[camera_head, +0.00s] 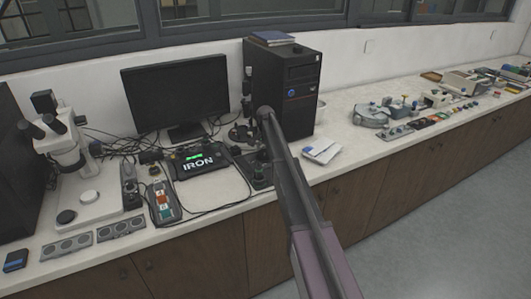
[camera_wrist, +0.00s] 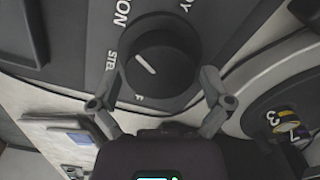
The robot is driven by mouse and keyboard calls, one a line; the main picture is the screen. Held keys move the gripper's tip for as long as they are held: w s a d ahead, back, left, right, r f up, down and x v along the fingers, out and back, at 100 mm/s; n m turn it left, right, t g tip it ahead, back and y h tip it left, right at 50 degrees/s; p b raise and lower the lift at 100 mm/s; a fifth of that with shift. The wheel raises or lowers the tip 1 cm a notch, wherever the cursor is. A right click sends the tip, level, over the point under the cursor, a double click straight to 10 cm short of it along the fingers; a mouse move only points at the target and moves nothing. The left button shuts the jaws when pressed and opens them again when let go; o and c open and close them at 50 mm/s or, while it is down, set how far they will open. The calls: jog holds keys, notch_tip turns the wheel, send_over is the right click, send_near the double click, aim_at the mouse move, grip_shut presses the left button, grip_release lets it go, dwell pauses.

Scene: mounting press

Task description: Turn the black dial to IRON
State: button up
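The black dial (camera_wrist: 162,70) is in the upper middle of the wrist view, on a dark grey panel (camera_wrist: 75,25). Its white pointer line faces up and left, between partly hidden white lettering starting "STE" and a word ending in "ON". My gripper (camera_wrist: 160,75) is open, with one finger on each side of the dial. I cannot tell whether the fingers touch it. The dial is not clear there, and my arm hides part of the bench.
A monitor (camera_head: 175,90) and a black computer tower (camera_head: 298,95) stand behind. A microscope (camera_head: 65,140) is at the left, and cables surround the black device. White papers (camera_head: 321,150) lie right of my arm. Numbered round parts (camera_wrist: 288,125) show at the right of the wrist view.

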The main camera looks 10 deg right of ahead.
aim_at(264, 152)
jog(key=shift+n, duration=0.4)
jog(key=n, duration=0.5)
jog(key=shift+w, duration=0.1)
jog(key=n, duration=0.6)
jog(key=shift+a, duration=0.15)
jog(key=n, duration=0.5)
jog(key=shift+a+n, duration=0.1)
jog(key=shift+n, duration=0.3)
jog(key=n, duration=0.6)
jog(key=shift+r+n+p, duration=0.3)
jog(key=shift+r+p, duration=0.1)
notch_tip(264, 152, up, 13)
jog(key=p, duration=1.4)
jog(key=s+f+m+b, duration=0.2)
jog(key=s+m, duration=0.1)
jog(key=s, duration=0.8)
jog(key=s+f+m+b, duration=0.2)
jog(key=s+m+b, duration=0.1)
jog(key=s, duration=0.8)
jog(key=s+f+m+b, duration=0.2)
jog(key=s+m, duration=0.3)
jog(key=s, duration=0.6)
jog(key=shift+s+f+b, duration=0.3)
jog(key=shift+f+b, duration=0.05)
